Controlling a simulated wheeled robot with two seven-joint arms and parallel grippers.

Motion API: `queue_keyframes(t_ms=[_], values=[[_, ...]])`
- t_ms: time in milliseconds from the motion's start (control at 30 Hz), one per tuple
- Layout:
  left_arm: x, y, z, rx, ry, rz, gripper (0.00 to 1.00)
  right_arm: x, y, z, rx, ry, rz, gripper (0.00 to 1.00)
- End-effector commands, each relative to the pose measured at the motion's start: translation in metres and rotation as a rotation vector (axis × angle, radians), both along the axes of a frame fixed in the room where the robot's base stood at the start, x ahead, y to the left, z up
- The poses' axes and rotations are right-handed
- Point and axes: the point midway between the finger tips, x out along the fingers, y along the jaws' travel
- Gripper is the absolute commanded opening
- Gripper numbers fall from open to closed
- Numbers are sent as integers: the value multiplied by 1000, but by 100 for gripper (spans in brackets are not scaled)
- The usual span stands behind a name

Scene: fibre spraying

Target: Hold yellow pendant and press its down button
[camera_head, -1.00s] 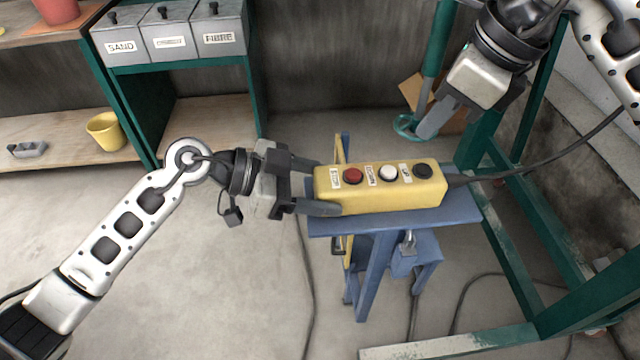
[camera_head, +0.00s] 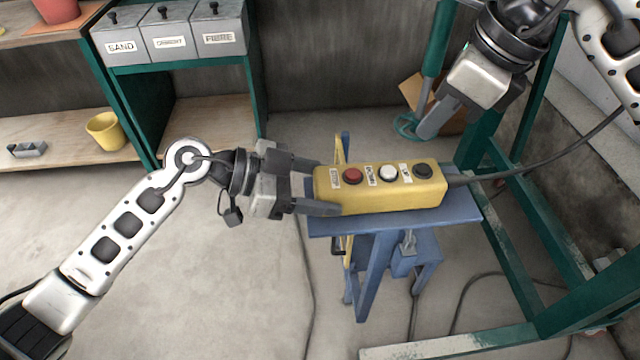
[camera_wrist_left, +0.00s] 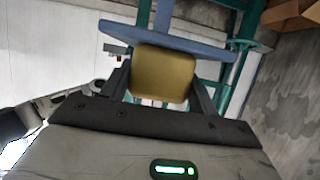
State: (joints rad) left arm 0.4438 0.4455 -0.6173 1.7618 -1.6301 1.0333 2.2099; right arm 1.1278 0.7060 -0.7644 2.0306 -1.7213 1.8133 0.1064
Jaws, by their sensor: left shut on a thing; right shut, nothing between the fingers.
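The yellow pendant (camera_head: 400,199) lies lengthwise over the blue stand, with a red button (camera_head: 353,176), a white button (camera_head: 388,174) and a black button (camera_head: 423,171) on its top. The label by the white button seems to read DOWN. My left gripper (camera_head: 325,186) is shut on the pendant's left end, one finger on each side. In the left wrist view the pendant's end face (camera_wrist_left: 163,73) sits between the fingers. My right gripper (camera_head: 428,122) is shut and empty, above and behind the pendant's right half, apart from it.
The blue stand (camera_head: 330,226) is under the pendant. A black cable runs from the pendant's right end to the upper right. A green frame (camera_head: 545,225) stands at the right. Bins marked SAND and FIBRE (camera_head: 218,30) and a yellow pot (camera_head: 105,131) are at the left.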

Motion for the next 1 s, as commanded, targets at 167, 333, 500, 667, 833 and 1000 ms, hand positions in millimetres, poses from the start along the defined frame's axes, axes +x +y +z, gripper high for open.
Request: queue_keyframes(t_ms=[167,333,500,667,833,1000], values=[[0,0,0,0,0,0,25,0,0,0,0,0,0,0],[0,0,0,0,0,0,25,0,0,0,0,0,0,0],[0,0,0,0,0,1,25,0,2,-1,8,-17,20,0],[0,0,0,0,0,1,25,4,14,0,62,-177,182,0],[0,0,0,0,0,1,25,10,24,9,96,-430,371,0],[0,0,0,0,0,1,25,13,26,17,88,-579,460,0]])
